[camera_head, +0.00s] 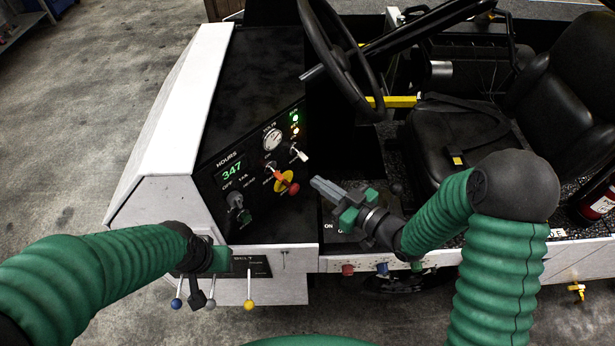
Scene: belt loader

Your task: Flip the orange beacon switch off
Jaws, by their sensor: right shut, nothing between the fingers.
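On the black dash panel, an orange-red switch piece (274,170) sits by a red knob (293,188) on a yellow disc. Which way the switch is thrown is too small to tell. My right gripper (320,187) is shut and empty, its grey fingertips pointing left, just right of the red knob and apart from it in the picture. My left gripper (205,266) is low at the left, by the belt control levers; its fingers are mostly hidden, so its opening cannot be told.
A lit hours display (232,171), a gauge (272,139) and a pale toggle (299,153) share the panel. The steering wheel (341,55) and black seat (460,135) are behind. Levers with blue (176,303) and yellow (249,304) balls stick out below.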

